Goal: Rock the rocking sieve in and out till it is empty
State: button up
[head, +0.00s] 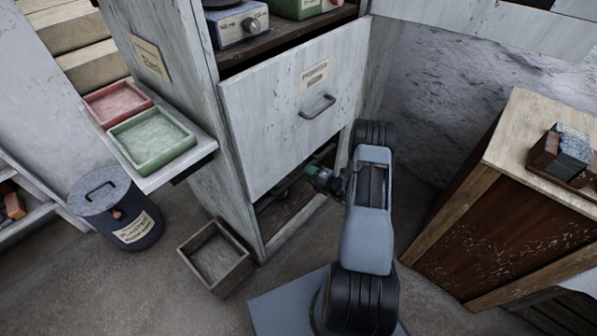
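I cannot make out a rocking sieve for certain. A tall white cabinet (180,55) stands in the middle, with a large pale front panel (262,130) that bears a label and a grey bar handle (317,107). Below the panel is a dark opening (290,205), and what lies inside is mostly hidden. My arm rises in front of the cabinet, and its wrist with a green ring points left into this opening. My gripper (285,190) is small and dark there, just under the panel's lower edge. Its fingers and anything between them cannot be told.
A red tray (117,103) and a green tray (152,139) sit on a side shelf at left. A lidded dark bin (117,210) and an empty-looking wooden box (215,258) stand on the floor. A wooden bench (500,215) with a small crate (560,155) is at right.

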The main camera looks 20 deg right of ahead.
aim_at(299, 168)
jog(key=shift+b+x, duration=0.75)
jog(key=shift+x, duration=2.4)
jog(key=shift+c, duration=0.5)
grip_shut()
